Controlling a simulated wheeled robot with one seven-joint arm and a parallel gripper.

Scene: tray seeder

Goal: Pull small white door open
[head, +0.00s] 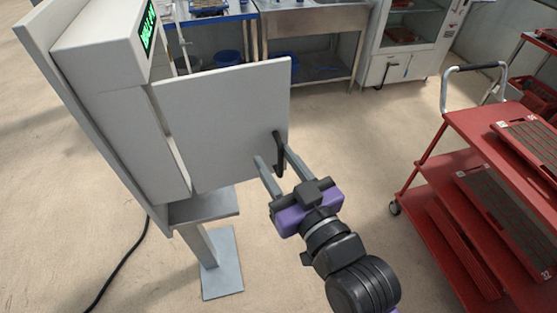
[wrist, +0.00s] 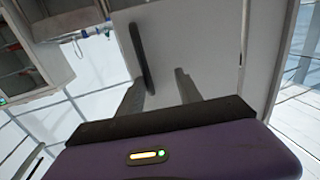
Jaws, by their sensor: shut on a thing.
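The small white door (head: 225,120) is a flat panel on the front of a white box on a stand in the head view. It stands ajar, with a gap along its left edge showing next to the box. Its dark vertical handle (head: 279,153) is near the right edge. My gripper (head: 272,163) is at the handle, its two fingers on either side, shut on it. In the wrist view the door (wrist: 190,45) fills the middle, and the dark handle (wrist: 140,55) runs up by the left finger. The exact contact is hard to see.
The white box (head: 110,50) has a green display. A red cart (head: 440,165) with trays stands at the right. A steel table (head: 310,20) and a white cabinet (head: 390,70) are at the back. Open floor lies between the door and the cart.

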